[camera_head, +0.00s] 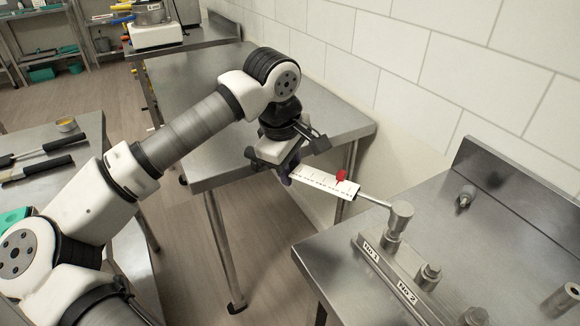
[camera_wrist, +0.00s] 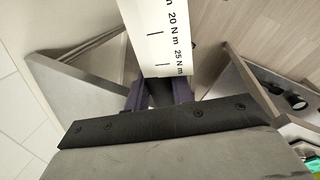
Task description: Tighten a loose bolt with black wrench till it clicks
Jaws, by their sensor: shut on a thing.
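My gripper (camera_head: 285,172) is shut on the handle end of a torque wrench (camera_head: 325,182), between the grey table and the steel bench. The wrench has a white scale plate with a red pointer and a thin metal shaft; its gripped part is mostly hidden. Its cylindrical head (camera_head: 401,213) sits over the bolt position labelled No 1 (camera_head: 370,246), hiding the bolt top. Bolt No 2 (camera_head: 430,275) stands uncovered nearer the camera. In the wrist view, the scale plate (camera_wrist: 158,38) reads 20 N m and 25 N m beyond the fingers (camera_wrist: 160,95).
The steel bench (camera_head: 335,250) has a raised back edge and other metal fittings (camera_head: 466,196). A steel table (camera_head: 215,110) stands behind my arm, against a tiled wall. Black-handled tools (camera_head: 45,165) and a small round tin (camera_head: 66,125) lie on the left table.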

